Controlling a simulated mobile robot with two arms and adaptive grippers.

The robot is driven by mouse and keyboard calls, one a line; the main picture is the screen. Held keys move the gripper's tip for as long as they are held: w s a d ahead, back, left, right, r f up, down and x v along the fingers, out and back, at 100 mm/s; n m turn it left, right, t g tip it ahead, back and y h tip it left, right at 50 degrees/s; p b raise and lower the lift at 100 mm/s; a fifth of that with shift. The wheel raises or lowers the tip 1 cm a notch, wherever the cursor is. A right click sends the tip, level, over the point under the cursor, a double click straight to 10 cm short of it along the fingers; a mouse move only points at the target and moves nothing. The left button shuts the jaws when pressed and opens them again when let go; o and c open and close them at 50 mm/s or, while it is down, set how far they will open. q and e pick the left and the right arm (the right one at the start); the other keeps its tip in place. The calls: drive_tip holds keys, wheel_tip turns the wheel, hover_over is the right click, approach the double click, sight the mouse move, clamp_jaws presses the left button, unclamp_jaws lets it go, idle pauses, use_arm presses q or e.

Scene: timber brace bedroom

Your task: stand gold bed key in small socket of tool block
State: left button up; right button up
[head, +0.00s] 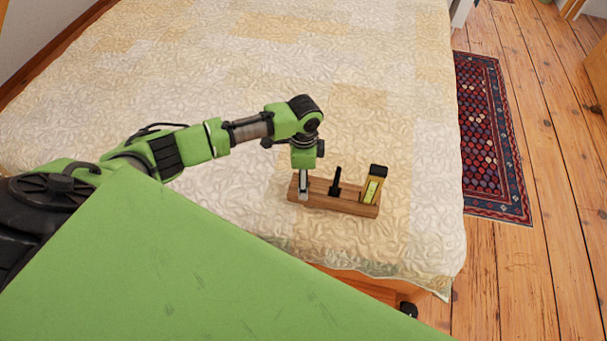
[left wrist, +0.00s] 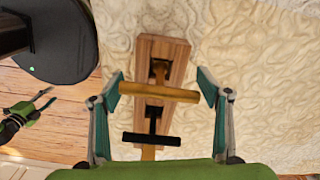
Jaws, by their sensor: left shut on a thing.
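The wooden tool block (head: 345,203) lies on the bed near its foot end; it also shows in the left wrist view (left wrist: 176,55). My left gripper (head: 303,188) points down over the block's left end. In the left wrist view its fingers (left wrist: 160,91) are shut on the gold bed key (left wrist: 158,91), gripping the two ends of its crossbar. The small socket (left wrist: 159,68) shows just beyond the bar, with something brownish in it. I cannot tell how deep the key sits. The head view hides the key. My right gripper (left wrist: 46,99) shows small at the left, fingers apart, empty.
A black T-handled key (head: 336,182) stands in the block's middle. A yellow and black tool (head: 374,184) stands at its right end. The quilted bed (head: 230,70) is otherwise clear. A patterned rug (head: 490,140) lies on the plank floor at right.

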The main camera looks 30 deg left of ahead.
use_arm(q)
drive_tip(key=o, duration=1.4)
drive_tip(key=shift+c, duration=0.2)
wheel_tip(320, 180, up, 12)
